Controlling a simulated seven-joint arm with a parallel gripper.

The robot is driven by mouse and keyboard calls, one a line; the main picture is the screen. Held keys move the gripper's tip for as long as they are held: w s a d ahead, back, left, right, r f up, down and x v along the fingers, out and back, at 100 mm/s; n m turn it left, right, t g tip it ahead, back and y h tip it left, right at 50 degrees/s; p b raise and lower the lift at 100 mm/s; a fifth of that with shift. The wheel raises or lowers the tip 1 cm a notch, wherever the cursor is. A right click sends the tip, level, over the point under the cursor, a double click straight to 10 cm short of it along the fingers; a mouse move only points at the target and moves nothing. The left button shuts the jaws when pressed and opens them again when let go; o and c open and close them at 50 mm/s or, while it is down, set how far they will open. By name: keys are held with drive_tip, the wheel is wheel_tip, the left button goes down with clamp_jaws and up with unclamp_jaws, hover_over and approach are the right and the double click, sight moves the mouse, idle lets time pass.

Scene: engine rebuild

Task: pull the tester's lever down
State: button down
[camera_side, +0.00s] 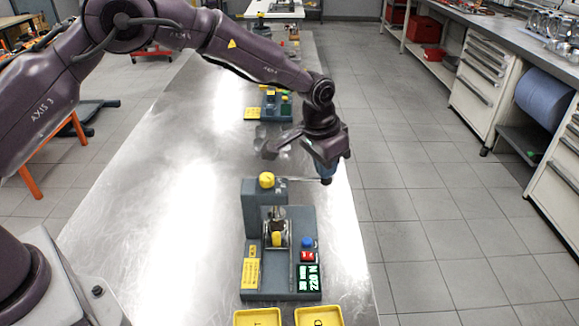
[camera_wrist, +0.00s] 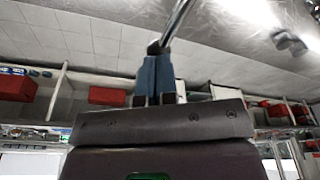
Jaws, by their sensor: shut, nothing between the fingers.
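The tester (camera_side: 250,215) is a grey stand on a grey base on the steel bench, in the side view. A thin metal rod, which looks like its lever (camera_side: 303,180), runs about level from the tester's head out to the right. A yellow ball (camera_side: 267,180) sits at the head; I cannot tell if it belongs to the lever. My gripper (camera_side: 326,180) is shut and empty, pointing down at the rod's right end. In the wrist view the rod (camera_wrist: 178,20) meets the tips of my blue fingers (camera_wrist: 154,48); whether they touch is unclear.
The base carries a blue button (camera_side: 307,243), a red switch (camera_side: 307,256) and a lit green display (camera_side: 308,278). Two yellow trays (camera_side: 257,318) stand in front. A similar unit (camera_side: 270,105) stands further back. The bench left of the tester is clear.

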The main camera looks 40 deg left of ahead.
wheel_tip(320, 180, up, 9)
drive_tip(key=shift+s+a, duration=0.2)
idle(0.7)
drive_tip(key=s+a+r+n+t, duration=0.1)
drive_tip(key=s+a+r, duration=0.2)
drive_tip(key=s, duration=0.8)
drive_tip(key=s+a+r+n+t, duration=0.1)
drive_tip(key=s+a+r, duration=0.3)
drive_tip(key=s, duration=0.7)
drive_tip(key=s+a+r+n+t, duration=0.1)
drive_tip(key=s+a+r, duration=0.3)
drive_tip(key=s, duration=0.7)
drive_tip(key=shift+s+a+r+y, duration=0.2)
drive_tip(key=shift+s+r+y, duration=0.1)
drive_tip(key=shift+r, duration=0.2)
